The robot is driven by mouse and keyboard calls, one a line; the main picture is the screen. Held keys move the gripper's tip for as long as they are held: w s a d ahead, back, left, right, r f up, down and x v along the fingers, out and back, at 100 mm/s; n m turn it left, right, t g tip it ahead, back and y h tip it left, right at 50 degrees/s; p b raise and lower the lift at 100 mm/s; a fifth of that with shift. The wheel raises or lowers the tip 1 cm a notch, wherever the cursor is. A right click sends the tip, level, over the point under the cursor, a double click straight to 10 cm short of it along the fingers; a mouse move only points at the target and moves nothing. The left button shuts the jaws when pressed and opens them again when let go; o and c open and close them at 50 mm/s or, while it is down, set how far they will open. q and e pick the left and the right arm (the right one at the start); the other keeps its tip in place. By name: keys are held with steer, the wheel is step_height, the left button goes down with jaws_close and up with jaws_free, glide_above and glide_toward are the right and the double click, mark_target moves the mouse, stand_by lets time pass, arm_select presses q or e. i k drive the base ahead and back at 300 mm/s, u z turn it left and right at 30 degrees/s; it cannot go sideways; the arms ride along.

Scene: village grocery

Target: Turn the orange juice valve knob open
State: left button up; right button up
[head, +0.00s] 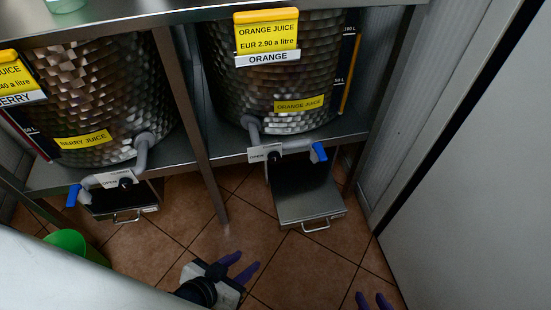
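The orange juice tank (275,75) is a dimpled metal drum on a metal shelf, with yellow orange juice labels. A grey pipe (252,128) leaves its lower front and leads to a valve with a white sign reading OPEN (263,153). A blue knob (319,152) sits at the valve's right end. My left gripper (239,266) has purple fingers apart and empty, low over the floor, below and left of the valve. My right gripper (373,300) shows only two purple fingertips, apart, at the bottom edge, below and right of the knob.
A berry juice tank (85,100) stands left, with its own blue knob (73,195). Metal drip trays (310,206) hang below the valves. A shelf post (200,150) stands between the tanks. A green bucket (66,240) is lower left; a pale panel (470,170) bounds the right.

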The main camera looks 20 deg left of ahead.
mark_target(274, 157)
steer(key=k, duration=0.5)
steer(key=u, duration=1.6)
steer(key=i, duration=1.05)
steer(key=z, duration=1.25)
